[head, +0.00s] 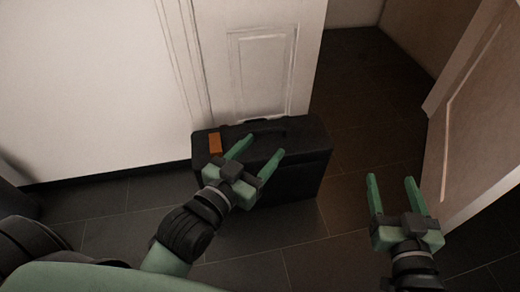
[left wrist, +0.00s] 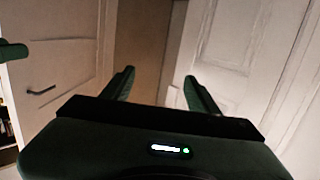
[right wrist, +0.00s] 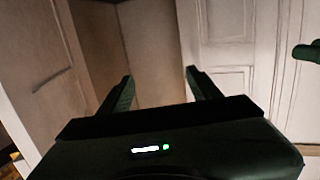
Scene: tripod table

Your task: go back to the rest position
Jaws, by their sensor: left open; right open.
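My left gripper (head: 254,160) is open and empty. In the head view it overlaps a dark suitcase (head: 300,172) with an orange tag (head: 215,143), which stands on the floor against the wall. I cannot tell whether the gripper touches it. My right gripper (head: 391,182) is open and empty, in front of the bare floor to the right of the suitcase. In the left wrist view the left fingers (left wrist: 158,88) point toward the doorway. In the right wrist view the right fingers (right wrist: 160,88) have nothing between them.
A white panelled door or wall panel (head: 262,70) stands behind the suitcase. An open door (head: 475,120) is at the right; its handle shows in the left wrist view (left wrist: 41,90). Dark tiled floor (head: 355,120) runs through the doorway between them. A white wall (head: 80,90) is at the left.

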